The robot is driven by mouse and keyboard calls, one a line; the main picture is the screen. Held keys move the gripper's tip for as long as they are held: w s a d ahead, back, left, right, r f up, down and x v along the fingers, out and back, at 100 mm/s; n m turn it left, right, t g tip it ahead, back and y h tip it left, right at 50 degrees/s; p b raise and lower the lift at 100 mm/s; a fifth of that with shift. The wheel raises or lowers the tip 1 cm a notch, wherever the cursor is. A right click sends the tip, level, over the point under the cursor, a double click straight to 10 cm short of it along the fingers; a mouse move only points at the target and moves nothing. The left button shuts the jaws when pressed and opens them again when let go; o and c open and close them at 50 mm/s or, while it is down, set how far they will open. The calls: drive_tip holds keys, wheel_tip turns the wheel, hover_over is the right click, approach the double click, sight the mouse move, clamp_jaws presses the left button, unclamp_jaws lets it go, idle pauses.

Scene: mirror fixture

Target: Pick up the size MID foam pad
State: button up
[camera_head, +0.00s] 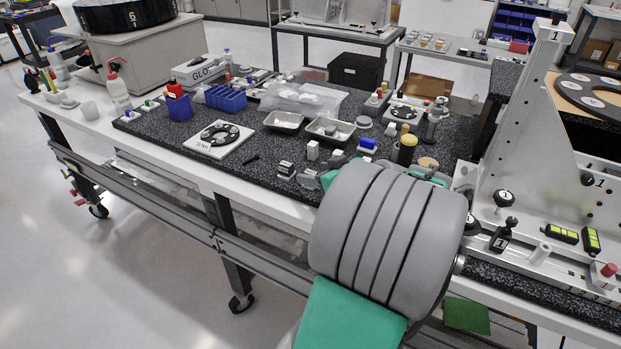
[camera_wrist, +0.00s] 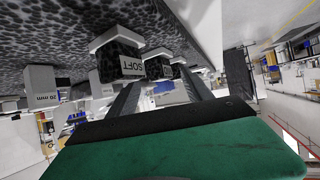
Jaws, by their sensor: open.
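In the wrist view, which is turned over with the table at the top, a dark speckled pad on a pale base (camera_wrist: 121,64) is labelled SOFT. Two similar pads stand beyond it, a middle one (camera_wrist: 158,68) and a farther one (camera_wrist: 178,69). Their labels are too small to read, so I cannot tell which is MID. My gripper (camera_wrist: 160,86) is open, its two grey fingers pointing toward the pads, with nothing visibly held. In the head view a small dark pad (camera_head: 286,168) shows near the table's front edge; my arm hides most of the gripper there.
A white block marked 20 mm (camera_wrist: 41,88) stands beside the SOFT pad. In the head view, metal trays (camera_head: 284,120), a black-and-yellow cylinder (camera_head: 406,148) and a blue bin (camera_head: 225,98) stand behind. A tall white fixture (camera_head: 520,120) rises at the right.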

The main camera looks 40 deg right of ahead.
clamp_jaws()
idle(0.5)
